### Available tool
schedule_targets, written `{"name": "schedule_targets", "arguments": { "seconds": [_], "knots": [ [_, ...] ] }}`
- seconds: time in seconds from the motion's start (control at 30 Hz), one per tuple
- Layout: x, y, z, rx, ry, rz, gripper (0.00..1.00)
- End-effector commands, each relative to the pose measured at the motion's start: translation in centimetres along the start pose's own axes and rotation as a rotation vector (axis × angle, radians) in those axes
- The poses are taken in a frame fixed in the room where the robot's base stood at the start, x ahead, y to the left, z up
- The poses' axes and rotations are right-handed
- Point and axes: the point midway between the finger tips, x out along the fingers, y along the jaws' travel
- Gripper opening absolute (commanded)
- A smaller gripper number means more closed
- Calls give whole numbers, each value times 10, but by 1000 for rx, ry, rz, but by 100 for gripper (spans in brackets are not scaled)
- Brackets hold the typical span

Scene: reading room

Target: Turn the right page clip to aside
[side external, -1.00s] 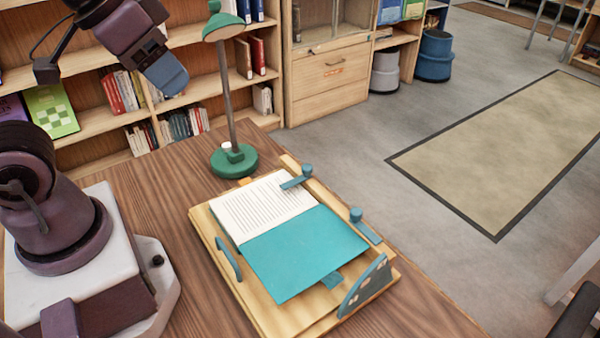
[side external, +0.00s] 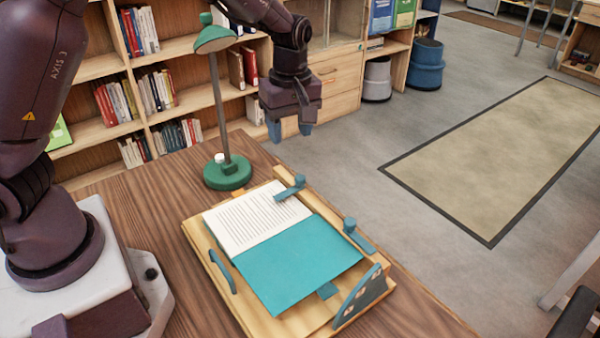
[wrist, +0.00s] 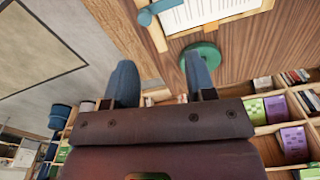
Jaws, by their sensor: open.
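A wooden book stand (side external: 222,265) on the desk holds an open book with a white printed page (side external: 250,222) and a teal sheet (side external: 295,268). One blue page clip (side external: 290,188) reaches over the white page's far corner. The other blue clip (side external: 357,238), further right in the picture, lies along the far rail, beside the teal sheet. My gripper (side external: 290,130) is open and empty, pointing down, above and behind the first clip. In the wrist view, my blue fingers (wrist: 160,75) are apart; a clip (wrist: 150,12) and part of the page (wrist: 212,10) show at the top.
A green desk lamp (side external: 226,172) stands left of my gripper, behind the stand. A blue bracket (side external: 360,296) rises at the stand's right end, and a smaller one (side external: 222,270) is on its near side. Shelves stand behind. Bare desk (side external: 160,215) lies left of the stand.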

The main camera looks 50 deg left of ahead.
Motion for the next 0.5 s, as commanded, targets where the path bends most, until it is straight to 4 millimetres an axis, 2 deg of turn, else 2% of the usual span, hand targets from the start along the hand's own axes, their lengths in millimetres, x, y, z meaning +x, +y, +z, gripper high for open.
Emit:
{"name": "schedule_targets", "arguments": {
  "seconds": [0.1, 0.27, 0.37, 0.5],
  "knots": [
    [-11, 15, -5, -186, -9, 51, 50],
    [-11, 17, -2, -315, -27, 55, 50],
    [-6, 17, -2, -337, -27, 53, 50],
    [14, 17, -2, -337, -26, 49, 50]
  ]
}}
